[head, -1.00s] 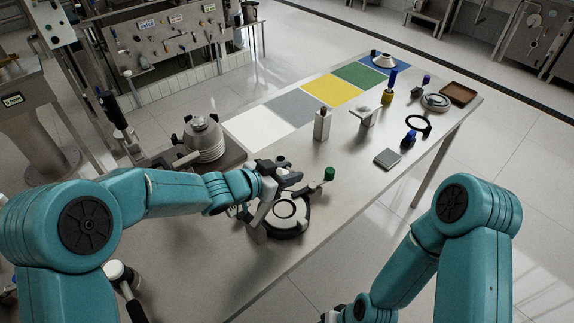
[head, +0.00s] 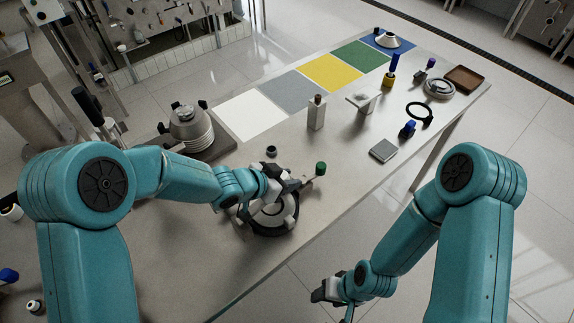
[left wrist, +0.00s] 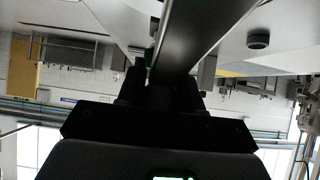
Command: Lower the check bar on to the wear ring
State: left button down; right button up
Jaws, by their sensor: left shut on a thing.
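My left gripper (head: 286,186) is shut on a dark bar, which I take to be the check bar. In the left wrist view the bar (left wrist: 190,38) runs up and away from the jaws (left wrist: 165,92). In the head view the gripper hides most of it. The wear ring appears to be the round dark-rimmed part (head: 264,230) with a pale inside, on the table just below the gripper. I cannot tell whether the bar touches it. My right gripper (head: 328,291) is low in the head view, off the table's front edge; its jaws are unclear.
A green-capped piece (head: 320,168) is close right of the left gripper. A small dark cylinder (head: 271,151) stands behind it. A ribbed metal part (head: 190,130) is at left. A bottle-like block (head: 317,113) and a grey square block (head: 383,150) stand farther right.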

pick_arm(q)
jog(key=shift+s+f+g+y+p, duration=0.1)
jog(key=shift+f+g+y+p, duration=0.3)
jog(key=shift+f+y+p, duration=0.4)
jog(key=shift+f+p, duration=0.4)
jog(key=shift+f, duration=0.05)
jog(key=c, duration=0.8)
grip_release()
jog(key=shift+r, duration=0.2)
